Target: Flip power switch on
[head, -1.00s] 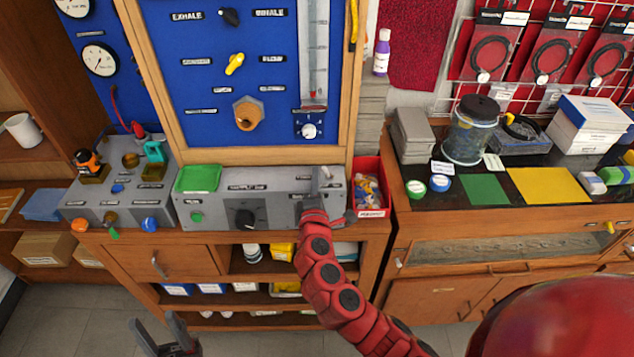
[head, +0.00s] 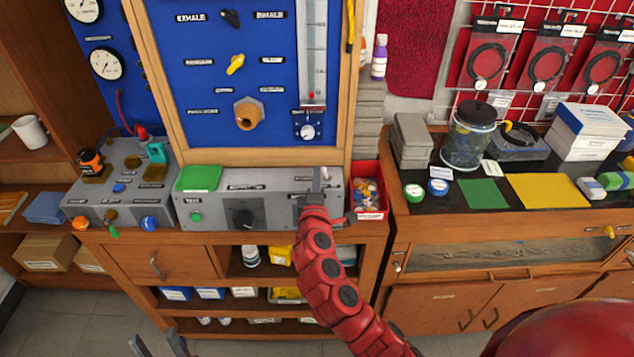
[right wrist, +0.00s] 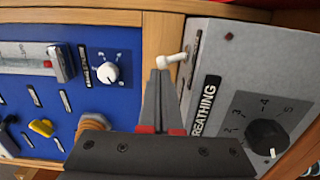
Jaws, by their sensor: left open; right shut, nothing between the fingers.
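The power switch is a small white toggle (right wrist: 172,60) on the grey test box (head: 270,213); its label is not readable. In the right wrist view its tip is right beside my fingertips; I cannot tell whether they touch. My right gripper (right wrist: 161,78) is shut and empty. In the head view the right gripper (head: 317,182) is over the right part of the box, covering some of it, and the toggle (head: 327,172) shows just beside its tips. My left gripper (head: 160,343) is open and empty at the bottom edge, low in front of the bench, partly cut off.
A black dial (right wrist: 267,138) is on the box face, with a green button (head: 196,216) to its left in the head view. A green tray (head: 199,178) sits on the box's left end. A red bin (head: 369,210) stands close on the right. The blue panel (head: 200,110) rises behind.

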